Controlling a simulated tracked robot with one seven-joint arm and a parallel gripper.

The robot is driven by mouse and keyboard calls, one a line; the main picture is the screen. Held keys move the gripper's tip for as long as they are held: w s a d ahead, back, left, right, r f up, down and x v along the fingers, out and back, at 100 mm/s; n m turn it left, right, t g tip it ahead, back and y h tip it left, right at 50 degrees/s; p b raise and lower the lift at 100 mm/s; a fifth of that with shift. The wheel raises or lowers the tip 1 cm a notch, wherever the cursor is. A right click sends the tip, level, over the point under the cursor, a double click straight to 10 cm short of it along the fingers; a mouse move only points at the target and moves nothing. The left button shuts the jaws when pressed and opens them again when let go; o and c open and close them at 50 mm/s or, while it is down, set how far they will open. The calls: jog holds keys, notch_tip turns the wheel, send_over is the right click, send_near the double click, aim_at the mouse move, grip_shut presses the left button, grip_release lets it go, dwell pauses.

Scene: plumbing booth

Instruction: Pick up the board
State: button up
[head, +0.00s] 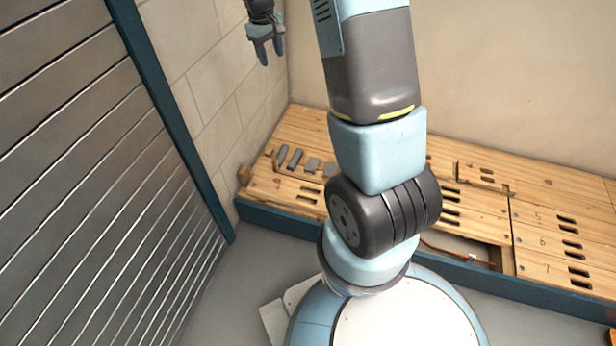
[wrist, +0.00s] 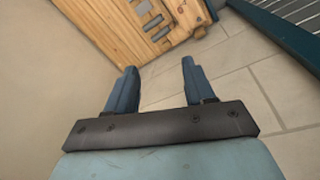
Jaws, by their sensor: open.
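Several light wooden boards with dark slots form a low deck along the back wall. One board with slots (head: 560,228) lies at the right, marked with numbers. Another board (head: 285,190) lies at the left end, partly hidden behind my arm. I cannot tell which one the task means. My gripper (head: 268,50) is open and empty, high up near the wall corner, well apart from the deck. In the wrist view the two blue fingers (wrist: 160,70) are spread with nothing between them. The deck's left end (wrist: 120,28) shows beyond them.
Small grey pieces (head: 312,165) lie on the deck's left part. An opening (head: 455,245) in the deck shows an orange pipe. A blue kerb (head: 275,222) edges the deck. A slatted shutter (head: 80,150) stands at the left. The grey floor (head: 225,300) left of my base is clear.

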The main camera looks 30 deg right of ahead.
jog(key=w+d+f+n+g, duration=0.1)
jog(key=w+f, duration=0.1)
jog(key=f, duration=0.5)
jog(key=w+f, duration=0.3)
jog(key=f, duration=0.4)
jog(key=n+g+h, duration=0.2)
jog(key=n+g, duration=0.1)
jog(key=n, duration=0.1)
send_near(308, 195)
jog(key=x, duration=0.3)
jog(key=shift+w+d+f, duration=0.25)
jog(key=shift+w+f, duration=0.05)
jog(key=x, duration=0.2)
jog(key=s+x, duration=0.1)
jog(key=x, duration=0.2)
jog(key=shift+w+a+r, duration=0.1)
jog(key=shift+a+r, duration=0.05)
jog(key=shift+a, duration=0.05)
jog(key=shift+f, duration=0.35)
jog(key=shift+c, duration=0.4)
grip_shut()
